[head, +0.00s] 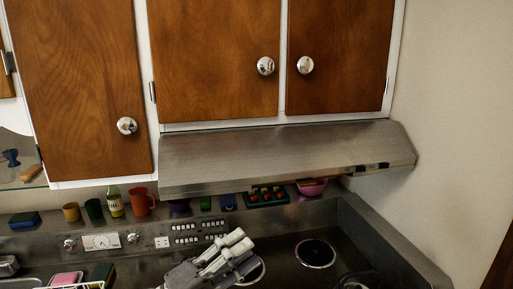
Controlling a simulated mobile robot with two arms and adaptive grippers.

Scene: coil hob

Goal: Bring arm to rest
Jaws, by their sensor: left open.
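My left gripper (237,251) shows at the bottom centre of the head view, grey and white, with its fingers pointing up and to the right. It is open, and I see nothing between its fingers. It is in front of the dark coil hob, and a round burner behind it is partly hidden. Another burner (316,253) lies in plain view to its right. My right gripper is not in view.
A steel range hood (285,158) juts out under wooden cabinets (215,60). A back ledge holds a red mug (142,202), a bottle (113,203), cups and a pink bowl (312,187). A white wire rack (75,285) is at the lower left.

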